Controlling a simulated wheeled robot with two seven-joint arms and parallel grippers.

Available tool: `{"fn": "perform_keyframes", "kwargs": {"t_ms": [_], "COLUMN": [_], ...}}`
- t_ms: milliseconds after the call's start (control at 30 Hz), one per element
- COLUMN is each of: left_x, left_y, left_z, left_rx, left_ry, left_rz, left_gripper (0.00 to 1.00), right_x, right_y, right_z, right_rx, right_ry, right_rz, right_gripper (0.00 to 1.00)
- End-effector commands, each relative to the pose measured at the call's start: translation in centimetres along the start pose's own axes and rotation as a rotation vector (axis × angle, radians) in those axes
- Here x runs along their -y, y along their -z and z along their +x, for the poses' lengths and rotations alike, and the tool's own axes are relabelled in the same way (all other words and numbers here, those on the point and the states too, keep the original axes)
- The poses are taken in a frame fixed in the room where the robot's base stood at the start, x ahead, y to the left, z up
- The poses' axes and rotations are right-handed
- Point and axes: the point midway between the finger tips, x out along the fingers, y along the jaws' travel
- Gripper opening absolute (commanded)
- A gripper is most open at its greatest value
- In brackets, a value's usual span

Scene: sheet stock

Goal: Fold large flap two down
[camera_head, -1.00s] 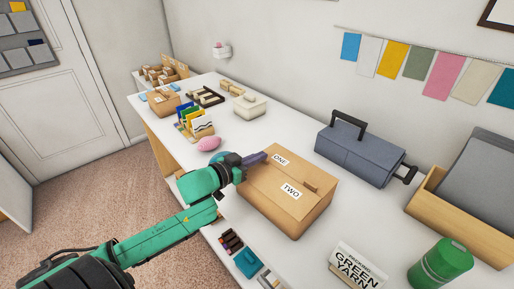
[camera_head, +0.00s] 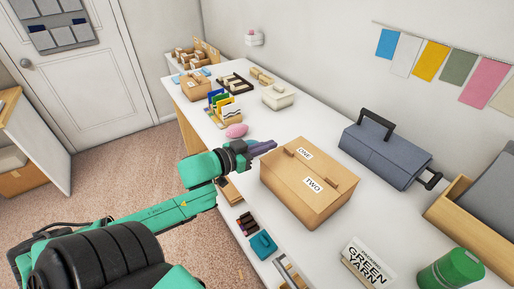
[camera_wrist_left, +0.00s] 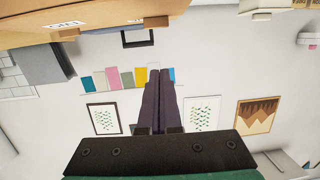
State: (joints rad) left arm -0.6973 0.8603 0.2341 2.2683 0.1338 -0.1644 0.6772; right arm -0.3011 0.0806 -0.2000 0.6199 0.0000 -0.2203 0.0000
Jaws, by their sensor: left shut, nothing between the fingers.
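A brown cardboard box (camera_head: 305,207) stands on the white table, with large flaps labelled ONE (camera_head: 304,153) and TWO (camera_head: 313,185). Both flaps lie flat or nearly flat across its top, each with a small raised tab. My left gripper (camera_head: 268,147) is shut and empty, just off the box's far left corner at about the height of its top. In the left wrist view the shut fingers (camera_wrist_left: 158,78) point at the wall, and the box (camera_wrist_left: 50,28) shows upside down at the upper left. My right gripper is not in view.
A blue-grey toolbox (camera_head: 385,155) stands right of the box. A GREEN YARN sign (camera_head: 368,262) and a green canister (camera_head: 450,270) stand in front. A pink oval object (camera_head: 236,130) and a card rack (camera_head: 225,108) are behind my gripper. Table (camera_head: 318,118) is clear behind the box.

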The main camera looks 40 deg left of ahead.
Motion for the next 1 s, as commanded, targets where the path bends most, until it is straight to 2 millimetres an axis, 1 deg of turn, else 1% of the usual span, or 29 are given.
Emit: {"fn": "perform_keyframes", "kwargs": {"t_ms": [33,100,200,267,333,367,467,567,800,1000], "left_x": [-0.1,0.0,0.0,0.0,-0.2,-0.3,-0.4,-0.3,-0.3,-0.2], "left_y": [-0.1,0.0,0.0,0.0,-0.3,-0.3,0.5,0.6,0.6,0.7], "left_z": [-0.9,-2.0,-3.1,-3.5,-3.8,-3.9,-3.9,-3.0,0.9,4.0], "left_rx": [0.006,0.004,0.002,0.002,0.006,0.008,0.005,0.002,0.000,0.002], "left_ry": [0.000,0.000,0.000,0.000,-0.001,-0.001,-0.001,0.000,0.000,0.002], "left_rz": [-0.002,-0.002,-0.001,0.000,0.006,0.005,0.003,0.003,0.006,0.003], "left_gripper": [0.00,0.00,0.00,0.00,0.00,0.00,0.00,0.00,0.00,0.00], "right_x": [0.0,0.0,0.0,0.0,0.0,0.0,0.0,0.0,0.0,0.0], "right_y": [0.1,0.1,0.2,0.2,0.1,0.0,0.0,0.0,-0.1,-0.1], "right_z": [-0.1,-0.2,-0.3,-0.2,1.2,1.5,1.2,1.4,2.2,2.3], "right_rx": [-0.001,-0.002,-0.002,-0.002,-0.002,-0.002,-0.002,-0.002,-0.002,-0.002], "right_ry": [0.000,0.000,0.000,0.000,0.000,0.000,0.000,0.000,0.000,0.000], "right_rz": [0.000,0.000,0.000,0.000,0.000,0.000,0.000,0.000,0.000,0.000], "right_gripper": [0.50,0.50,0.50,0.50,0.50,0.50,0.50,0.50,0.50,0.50]}}
